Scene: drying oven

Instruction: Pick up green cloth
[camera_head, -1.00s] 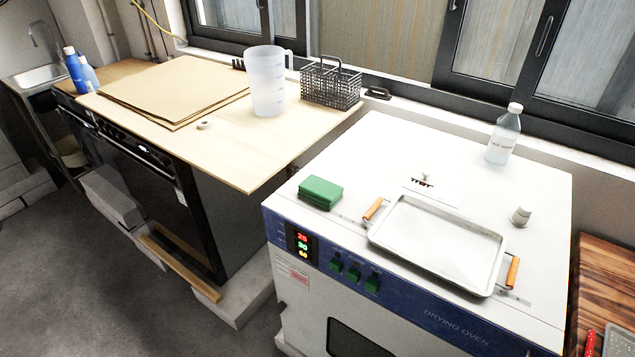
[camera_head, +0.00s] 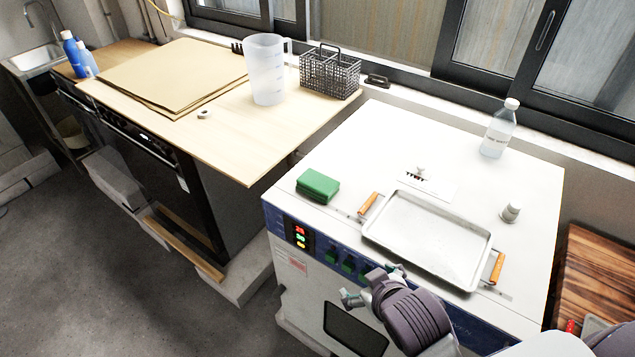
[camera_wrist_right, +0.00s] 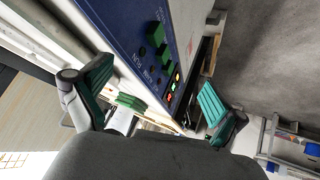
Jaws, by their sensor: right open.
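The green cloth (camera_head: 318,186), a small folded block, lies on the white top of the drying oven (camera_head: 380,140), near its front left corner. It also seems to show as a small green patch (camera_wrist_right: 130,102) between the fingers in the right wrist view. My right gripper (camera_head: 374,284) is in front of the oven's control panel, to the right of the cloth and nearer the camera. Its fingers, with green pads, are spread apart and empty in the right wrist view (camera_wrist_right: 158,88). My left gripper is not in view.
A metal tray with orange handles (camera_head: 427,238) lies right of the cloth. A clear bottle (camera_head: 499,130) and a small jar (camera_head: 511,211) stand farther right. A wooden table (camera_head: 225,140) at left holds a plastic jug (camera_head: 267,75) and a dark basket (camera_head: 328,76).

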